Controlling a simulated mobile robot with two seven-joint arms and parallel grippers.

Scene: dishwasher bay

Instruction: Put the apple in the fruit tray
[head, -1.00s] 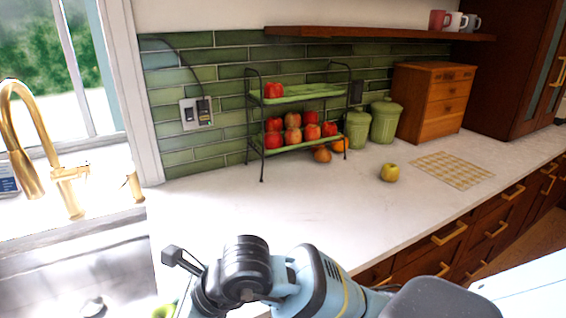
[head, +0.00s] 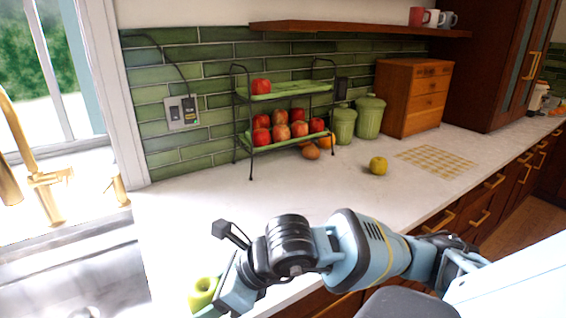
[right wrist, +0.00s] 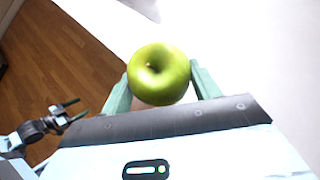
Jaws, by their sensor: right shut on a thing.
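A green apple (head: 203,291) shows at the bottom left of the head view, near the sink and the counter's front edge. It is held in my right gripper (right wrist: 160,82), whose fingers press on both sides of it. The apple also fills the jaws in the right wrist view (right wrist: 157,66). The fruit tray is a two-tier black wire rack with green trays (head: 306,88) against the tiled wall. Its upper tier carries a red fruit at the left; its lower tier carries several red fruits. My left gripper (right wrist: 74,109) shows at the left of the right wrist view, fingers apart and empty.
A yellow apple (head: 378,165) lies on the counter beside a checked mat (head: 448,162). Brownish and orange fruits (head: 311,151) lie by the rack's foot. Green canisters (head: 369,117) and a wooden drawer box (head: 412,98) stand to its right. The counter before the rack is clear.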

